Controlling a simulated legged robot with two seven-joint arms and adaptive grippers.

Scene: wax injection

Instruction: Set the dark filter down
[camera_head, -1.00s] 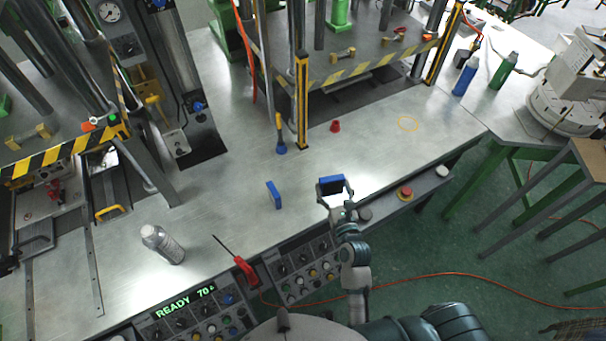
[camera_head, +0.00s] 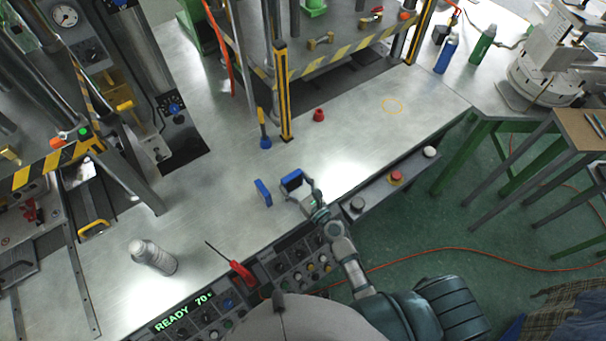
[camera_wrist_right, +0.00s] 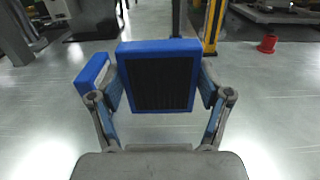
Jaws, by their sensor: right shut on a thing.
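The dark filter (camera_head: 291,181), a blue frame around a black ribbed face, is between the fingers of my right gripper (camera_head: 301,190). The right wrist view shows the filter (camera_wrist_right: 157,80) upright, with a finger of the gripper (camera_wrist_right: 158,96) at each side. I cannot tell whether its lower edge touches the metal bench. A second blue-framed piece (camera_head: 263,193) stands on the bench just left of it. It also shows in the wrist view (camera_wrist_right: 91,74), partly behind the left finger. My left gripper is not in view.
A red cup (camera_head: 319,115), a blue-tipped brush (camera_head: 265,138) and a striped post (camera_head: 284,95) are behind. Buttons (camera_head: 396,177) line the front edge.

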